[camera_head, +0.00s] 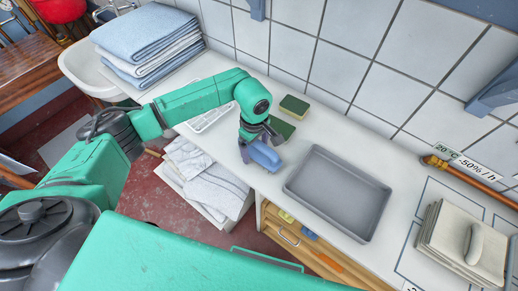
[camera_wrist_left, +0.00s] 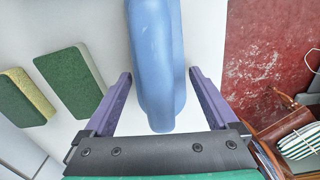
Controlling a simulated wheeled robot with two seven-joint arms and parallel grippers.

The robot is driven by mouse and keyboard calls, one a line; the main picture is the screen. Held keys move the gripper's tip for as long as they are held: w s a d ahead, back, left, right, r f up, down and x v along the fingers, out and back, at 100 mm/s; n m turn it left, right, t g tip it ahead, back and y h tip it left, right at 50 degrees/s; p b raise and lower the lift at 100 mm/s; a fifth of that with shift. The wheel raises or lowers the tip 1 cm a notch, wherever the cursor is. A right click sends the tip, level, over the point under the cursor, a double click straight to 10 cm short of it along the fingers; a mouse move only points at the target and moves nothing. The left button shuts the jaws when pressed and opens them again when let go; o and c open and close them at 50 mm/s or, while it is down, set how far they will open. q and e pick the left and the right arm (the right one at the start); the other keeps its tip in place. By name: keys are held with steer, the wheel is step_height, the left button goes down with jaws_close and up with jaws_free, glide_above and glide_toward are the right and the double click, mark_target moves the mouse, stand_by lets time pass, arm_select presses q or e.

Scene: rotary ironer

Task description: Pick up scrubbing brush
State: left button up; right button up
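The scrubbing brush, a blue rounded shape (camera_head: 265,156), is at the front edge of the white counter (camera_head: 240,190). Only its smooth blue top (camera_wrist_left: 157,60) shows in the left wrist view; any bristles are hidden. My left gripper (camera_head: 258,142) is right at the brush. In the left wrist view its two purple fingers (camera_wrist_left: 160,76) stand apart, one on each side of the brush, with a gap on both sides. It is open and holds nothing. My right gripper does not show in either view.
Two green-and-yellow sponges lie beside the brush, one (camera_head: 294,106) near the wall and one (camera_head: 283,128) close to my gripper. A grey tray (camera_head: 337,190) is to the right. Folded towels (camera_head: 150,40) are stacked at the left. White towels (camera_head: 205,175) lie in a bin below.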

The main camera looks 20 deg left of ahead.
arm_select(q)
steer(key=c, duration=1.1)
steer(key=shift+r+b, duration=0.3)
steer(key=shift+r, duration=0.35)
step_height(320, 180, up, 19)
steer(key=b, duration=0.4)
